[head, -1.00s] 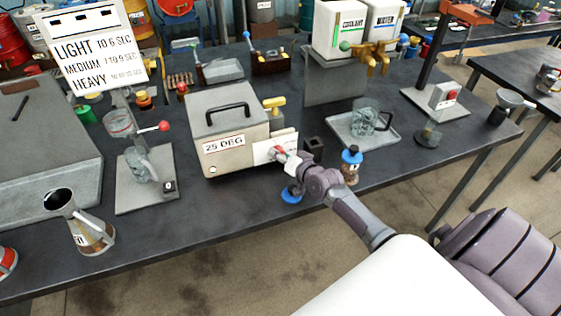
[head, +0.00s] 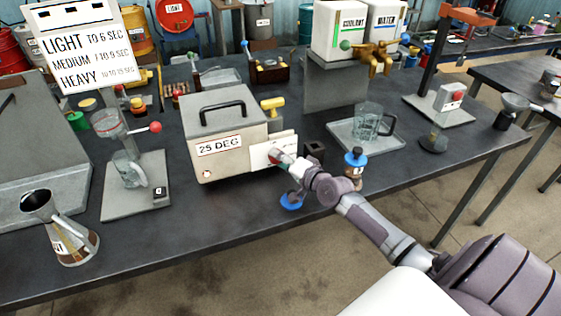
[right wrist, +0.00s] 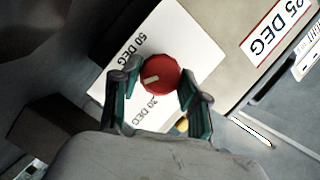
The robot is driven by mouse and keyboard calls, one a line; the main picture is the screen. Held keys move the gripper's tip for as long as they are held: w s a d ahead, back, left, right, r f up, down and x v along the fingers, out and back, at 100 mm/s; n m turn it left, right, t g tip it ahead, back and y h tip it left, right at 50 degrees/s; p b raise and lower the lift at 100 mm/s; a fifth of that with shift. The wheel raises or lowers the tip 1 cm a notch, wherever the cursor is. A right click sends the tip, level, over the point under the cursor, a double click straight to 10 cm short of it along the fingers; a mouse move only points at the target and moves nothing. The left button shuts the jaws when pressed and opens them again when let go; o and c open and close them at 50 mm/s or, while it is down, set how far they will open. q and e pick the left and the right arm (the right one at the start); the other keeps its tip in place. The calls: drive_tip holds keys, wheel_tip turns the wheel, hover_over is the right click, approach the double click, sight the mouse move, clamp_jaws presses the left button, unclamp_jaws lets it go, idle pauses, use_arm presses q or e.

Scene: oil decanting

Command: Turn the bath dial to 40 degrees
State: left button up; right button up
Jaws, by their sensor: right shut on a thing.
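The bath is a beige box (head: 232,135) with a black top handle and a "25 DEG" label (head: 219,145). A white scale plate (head: 259,153) stands at its right side. The red dial (right wrist: 161,76) sits on this plate in the right wrist view. Its pale pointer mark faces left, between the "50 DEG" print and a lower print that looks like "20 DEG" or "30 DEG", partly covered by a finger. My right gripper (right wrist: 158,84) is shut on the dial, one finger on each side. In the head view it (head: 282,161) hides most of the dial. My left gripper is not in view.
A yellow-topped part (head: 272,105) stands behind the plate. A small dark block (head: 314,150), a blue-capped bottle (head: 355,160) and a blue ring (head: 291,201) are near my right wrist. A glass jug (head: 368,122) stands on a tray farther right.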

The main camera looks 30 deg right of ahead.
drive_tip(key=o, duration=1.1)
drive_tip(key=shift+w, duration=0.1)
drive_tip(key=shift+o, duration=0.2)
drive_tip(key=v, duration=1.2)
drive_tip(key=shift+f, duration=0.2)
